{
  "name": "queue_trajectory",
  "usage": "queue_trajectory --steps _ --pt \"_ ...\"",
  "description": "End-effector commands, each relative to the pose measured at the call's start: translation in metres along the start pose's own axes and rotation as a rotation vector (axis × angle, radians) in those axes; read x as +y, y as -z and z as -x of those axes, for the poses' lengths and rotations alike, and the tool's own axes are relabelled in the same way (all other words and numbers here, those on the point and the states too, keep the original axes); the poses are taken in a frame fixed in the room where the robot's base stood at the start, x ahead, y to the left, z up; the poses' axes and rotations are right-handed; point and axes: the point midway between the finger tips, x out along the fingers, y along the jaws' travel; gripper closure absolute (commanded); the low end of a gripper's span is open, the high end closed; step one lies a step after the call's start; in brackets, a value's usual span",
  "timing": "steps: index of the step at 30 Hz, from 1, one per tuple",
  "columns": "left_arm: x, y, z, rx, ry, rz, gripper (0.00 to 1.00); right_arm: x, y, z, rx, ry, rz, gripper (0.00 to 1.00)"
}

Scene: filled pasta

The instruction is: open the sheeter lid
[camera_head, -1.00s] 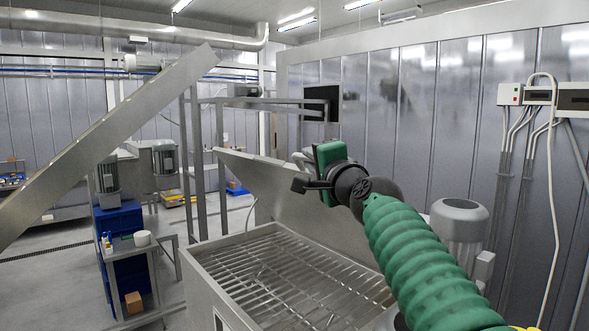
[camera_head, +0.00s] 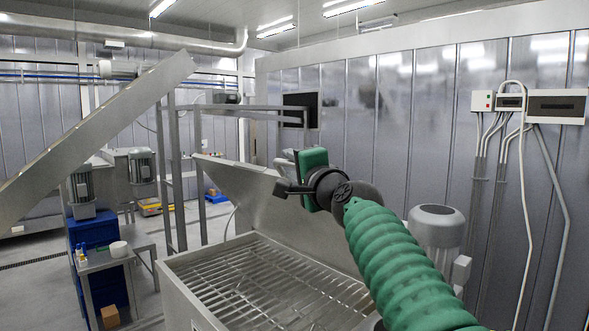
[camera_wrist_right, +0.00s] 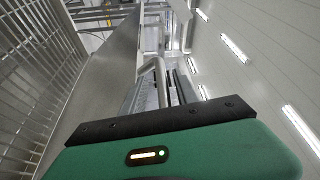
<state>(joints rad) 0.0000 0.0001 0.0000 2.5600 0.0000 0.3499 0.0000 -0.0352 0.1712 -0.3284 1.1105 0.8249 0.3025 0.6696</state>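The sheeter lid (camera_head: 232,187) is a flat grey metal panel. It stands tilted up at the back of a metal hopper, whose bar grate (camera_head: 265,283) is uncovered below it. My right gripper (camera_head: 282,188) is in front of the lid's upper right part in the head view, its dark fingers pointing left. I cannot tell whether it touches the lid or whether the fingers are open or shut. In the right wrist view the lid (camera_wrist_right: 106,78) stands beside the grate (camera_wrist_right: 32,75); the fingers do not show there. My left gripper is out of view.
A long slanted metal panel (camera_head: 95,123) crosses the left foreground. A motor housing (camera_head: 436,228) stands right of the hopper, near my right arm. A small table (camera_head: 105,260) with bottles and blue crates (camera_head: 93,231) stand at the left. Open floor lies beyond.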

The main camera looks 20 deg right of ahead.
Motion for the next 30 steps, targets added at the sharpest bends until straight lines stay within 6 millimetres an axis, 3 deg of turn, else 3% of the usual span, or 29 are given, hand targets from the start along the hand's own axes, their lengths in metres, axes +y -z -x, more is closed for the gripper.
queue_trajectory --steps 5,18,23,30 --pt "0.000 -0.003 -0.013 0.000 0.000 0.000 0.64 0.003 -0.001 0.021 0.000 0.003 -0.001 0.64" --pt "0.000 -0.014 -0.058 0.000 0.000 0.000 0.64 0.006 0.000 0.141 0.002 0.001 0.001 0.64" --pt "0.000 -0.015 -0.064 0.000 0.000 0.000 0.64 0.005 0.000 0.161 0.000 -0.002 0.000 0.64" --pt "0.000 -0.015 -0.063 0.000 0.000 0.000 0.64 0.003 0.000 0.164 0.000 -0.004 0.000 0.64"
